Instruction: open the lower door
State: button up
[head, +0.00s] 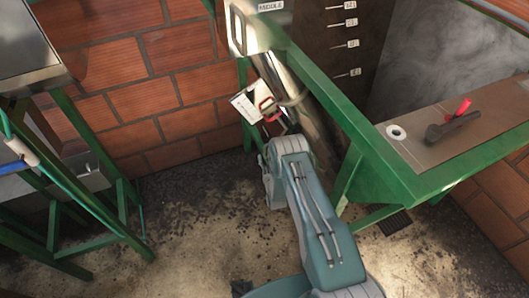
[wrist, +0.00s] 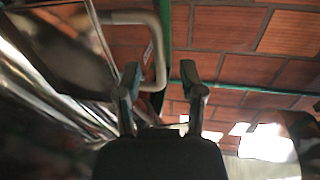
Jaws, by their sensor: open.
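A shiny metal chute (head: 308,112) stands beside the green frame in the head view; I cannot clearly make out the lower door's edges. In the wrist view a curved metal panel is at the left, with a pale U-shaped handle (wrist: 161,62) beside it. My gripper (wrist: 160,67) is open, and the outer bar of the handle appears between its two fingertips. I cannot tell whether they touch it. In the head view my arm reaches to the lower part of the chute, near a red loop-shaped piece (head: 267,107); the fingers are not clear there.
A white sheet (head: 245,107) hangs beside the chute. A green frame (head: 345,115) runs down its right side to a ledge with a dark red-tipped tool (head: 452,124). A green stand (head: 75,185) is at the left, before a brick wall (head: 150,85). The floor between them is clear.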

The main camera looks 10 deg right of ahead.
aim_at(265, 153)
jog(key=shift+w, duration=1.65)
jog(key=shift+c, duration=0.3)
grip_shut()
jog(key=shift+a, duration=0.2)
